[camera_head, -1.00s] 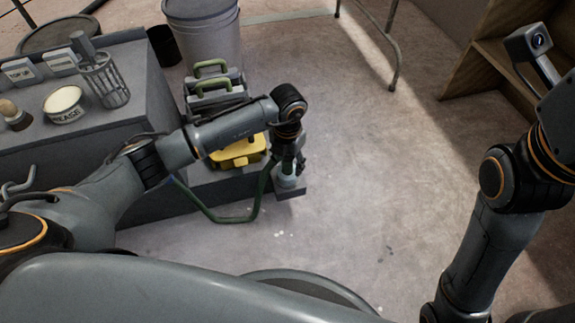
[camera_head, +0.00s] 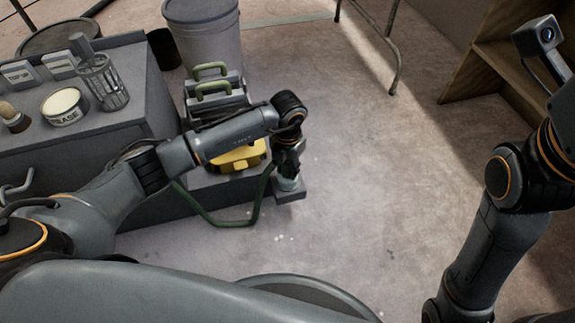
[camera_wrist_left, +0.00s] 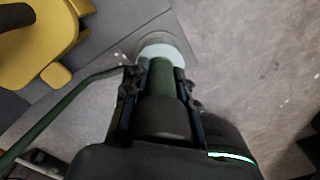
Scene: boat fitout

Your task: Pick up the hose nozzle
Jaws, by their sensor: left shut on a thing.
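The hose nozzle shows as a pale collar (camera_head: 289,184) just under my left gripper (camera_head: 288,168) in the head view. In the left wrist view the nozzle has a green body (camera_wrist_left: 163,82) and a pale rounded end (camera_wrist_left: 161,51). The two dark fingers of my left gripper (camera_wrist_left: 162,75) are shut on the green body, one on each side. The pale end sticks out past the fingertips, over a small grey ledge (camera_head: 291,196). Whether it touches the ledge is unclear.
A green hose (camera_head: 222,221) loops beside the grey bench toward my left gripper. A yellow case (camera_head: 238,157) and dark boxes with green handles (camera_head: 214,101) stand close by on the left. A bucket (camera_head: 205,35) is behind. Floor to the right is clear.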

